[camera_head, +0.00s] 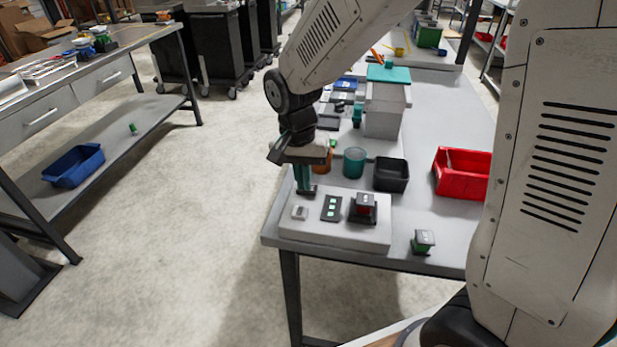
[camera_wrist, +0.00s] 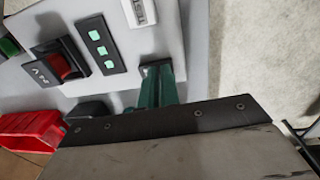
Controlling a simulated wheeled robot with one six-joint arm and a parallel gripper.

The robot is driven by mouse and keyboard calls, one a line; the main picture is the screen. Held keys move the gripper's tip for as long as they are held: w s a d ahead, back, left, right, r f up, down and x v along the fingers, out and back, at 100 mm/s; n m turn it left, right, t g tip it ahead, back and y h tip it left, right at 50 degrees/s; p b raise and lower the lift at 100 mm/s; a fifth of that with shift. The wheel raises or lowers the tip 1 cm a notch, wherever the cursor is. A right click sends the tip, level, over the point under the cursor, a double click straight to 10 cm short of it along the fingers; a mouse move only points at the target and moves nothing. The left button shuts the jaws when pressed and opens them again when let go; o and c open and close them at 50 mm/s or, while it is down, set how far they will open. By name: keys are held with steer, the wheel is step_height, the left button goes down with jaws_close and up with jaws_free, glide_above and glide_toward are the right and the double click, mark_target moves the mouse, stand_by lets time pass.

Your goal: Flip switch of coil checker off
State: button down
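The coil checker (camera_head: 345,238) is a pale grey flat box near the table's front left corner. On its top are a red rocker switch (camera_head: 367,201) in a black housing, a black strip (camera_head: 331,208) with three lit pale green squares, and a small white module (camera_head: 300,212). The wrist view shows the red switch (camera_wrist: 60,66) at the left and the strip (camera_wrist: 101,45) beside it. My gripper (camera_head: 306,190) points down over the box's far left part, apart from the switch. Its teal fingers (camera_wrist: 156,72) look closed together with nothing between them.
A small green-and-black block (camera_head: 423,242) stands right of the box. Behind are a black bin (camera_head: 391,174), a teal cup (camera_head: 354,162), a red bin (camera_head: 461,173) and a grey box with a teal lid (camera_head: 386,105). Open floor lies left of the table.

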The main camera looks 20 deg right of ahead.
step_height(320, 180, up, 14)
steer(key=a, duration=0.1)
steer(key=shift+w, duration=0.25)
stand_by(0.5)
steer(key=shift+w+d+r+h, duration=0.1)
steer(key=shift+w+d+h, duration=0.05)
steer(key=shift+d+h, duration=0.25)
steer(key=f, duration=0.4)
steer(key=d+f, duration=0.1)
steer(key=f, duration=0.4)
steer(key=s+f, duration=0.1)
steer(key=f, duration=0.4)
steer(key=shift+d, duration=0.35)
